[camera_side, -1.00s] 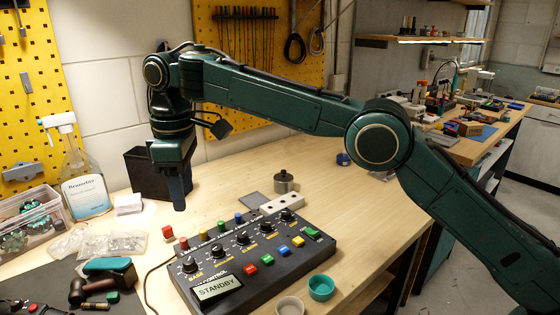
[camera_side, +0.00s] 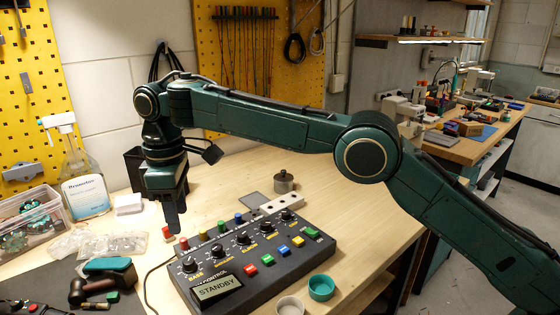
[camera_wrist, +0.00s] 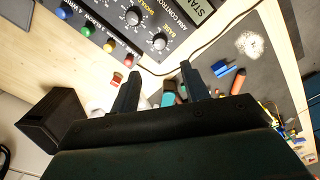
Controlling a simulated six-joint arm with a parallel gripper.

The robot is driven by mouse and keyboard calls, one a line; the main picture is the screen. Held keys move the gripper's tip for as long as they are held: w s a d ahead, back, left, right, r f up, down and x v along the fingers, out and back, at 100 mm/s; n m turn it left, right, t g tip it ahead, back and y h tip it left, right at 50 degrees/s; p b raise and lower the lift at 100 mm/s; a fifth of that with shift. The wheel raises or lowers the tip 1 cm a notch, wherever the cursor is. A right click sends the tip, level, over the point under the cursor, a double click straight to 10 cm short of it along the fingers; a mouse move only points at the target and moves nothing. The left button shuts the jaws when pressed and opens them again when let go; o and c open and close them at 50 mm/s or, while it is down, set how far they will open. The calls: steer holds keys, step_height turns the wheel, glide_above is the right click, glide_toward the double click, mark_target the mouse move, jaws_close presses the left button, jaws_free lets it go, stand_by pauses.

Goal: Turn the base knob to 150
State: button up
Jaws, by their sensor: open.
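The base knob (camera_side: 189,264) is a black dial with a pale pointer line at the left end of the black control box (camera_side: 268,280), above a display (camera_side: 217,288) reading STANDBY. In the wrist view the base knob (camera_wrist: 159,41) lies beyond my fingertips, roughly in line with the gap between them. My gripper (camera_side: 174,228) hangs pointing down, behind and above that end of the box, apart from the knob. In the wrist view its two fingers (camera_wrist: 160,69) are spread with nothing gripped. The exact dial reading is too small to tell.
More black knobs, coloured caps and square buttons cover the box. Loose red caps (camera_side: 168,232) lie behind it. A green-handled tool (camera_side: 105,268) lies on the dark mat at left. A teal cup (camera_side: 321,288) stands in front. Wood is clear at right.

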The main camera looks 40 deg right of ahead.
mark_target(187, 260)
step_height(187, 260, down, 12)
steer(key=shift+r, duration=0.25)
stand_by(0.4)
steer(key=c, duration=1)
steer(key=m, duration=0.4)
steer(key=shift+r, duration=0.1)
steer(key=m, duration=0.4)
steer(key=shift+m, duration=0.4)
